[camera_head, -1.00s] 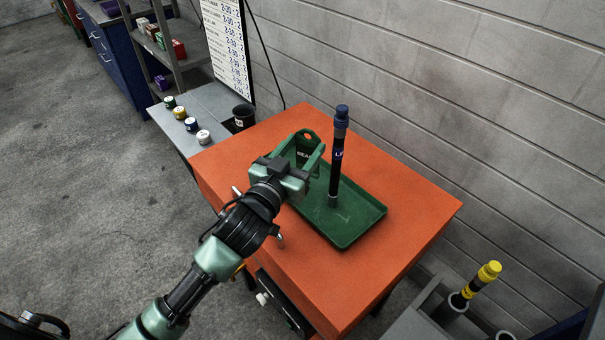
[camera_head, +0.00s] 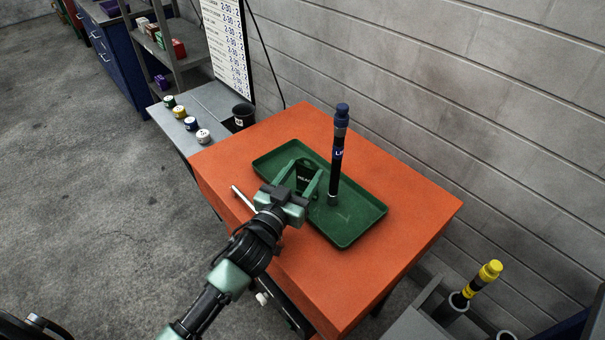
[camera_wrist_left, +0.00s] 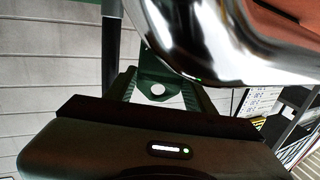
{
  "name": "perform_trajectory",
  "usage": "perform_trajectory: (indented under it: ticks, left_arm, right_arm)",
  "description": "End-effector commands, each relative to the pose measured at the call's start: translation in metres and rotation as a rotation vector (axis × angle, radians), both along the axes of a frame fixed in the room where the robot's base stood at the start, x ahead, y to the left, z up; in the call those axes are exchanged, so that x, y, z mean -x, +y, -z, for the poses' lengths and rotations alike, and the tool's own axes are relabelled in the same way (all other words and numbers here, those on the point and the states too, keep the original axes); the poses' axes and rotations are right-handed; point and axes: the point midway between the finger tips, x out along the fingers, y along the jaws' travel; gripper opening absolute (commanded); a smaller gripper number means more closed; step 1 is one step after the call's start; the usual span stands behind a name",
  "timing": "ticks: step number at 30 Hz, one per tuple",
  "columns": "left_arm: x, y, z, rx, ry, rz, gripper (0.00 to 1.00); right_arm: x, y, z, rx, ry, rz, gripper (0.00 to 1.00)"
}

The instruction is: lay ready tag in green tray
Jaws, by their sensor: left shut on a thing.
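The green tray (camera_head: 358,214) lies on the orange table. The dark green ready tag (camera_head: 305,178), with white lettering, is between the fingers of my left gripper (camera_head: 306,169), which is shut on it. They are over the left part of the tray; I cannot tell whether the tag touches the tray floor. In the left wrist view the tag (camera_wrist_left: 147,72) shows its round hole, partly covered by a blurred shiny surface. My right gripper is not in view.
A dark post with a blue cap (camera_head: 340,135) stands upright at the tray, close to the right of my gripper. A black cup (camera_head: 243,117) and several small capped jars stand on the grey shelf at left.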

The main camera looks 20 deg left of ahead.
Motion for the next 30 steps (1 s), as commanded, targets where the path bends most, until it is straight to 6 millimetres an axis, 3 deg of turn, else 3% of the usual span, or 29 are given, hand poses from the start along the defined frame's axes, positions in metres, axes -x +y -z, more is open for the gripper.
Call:
perform_trajectory:
  ticks: [1,3,14,17,30]
  left_arm:
    - [0.0,0.0,0.001,0.001,0.0,0.0,0.62]
    - [0.0,0.0,0.001,0.0,0.001,0.0,0.76]
    - [0.0,0.0,-0.005,0.0,0.0,0.0,0.76]
    - [0.012,0.002,0.001,0.001,0.002,0.0,0.76]
    - [0.099,0.019,0.001,0.001,0.003,0.0,0.76]
  right_arm:
    - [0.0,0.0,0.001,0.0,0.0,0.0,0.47]
    - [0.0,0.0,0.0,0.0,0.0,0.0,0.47]
    - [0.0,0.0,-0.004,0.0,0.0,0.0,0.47]
    - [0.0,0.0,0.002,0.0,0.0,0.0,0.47]
    - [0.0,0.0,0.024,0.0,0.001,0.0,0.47]
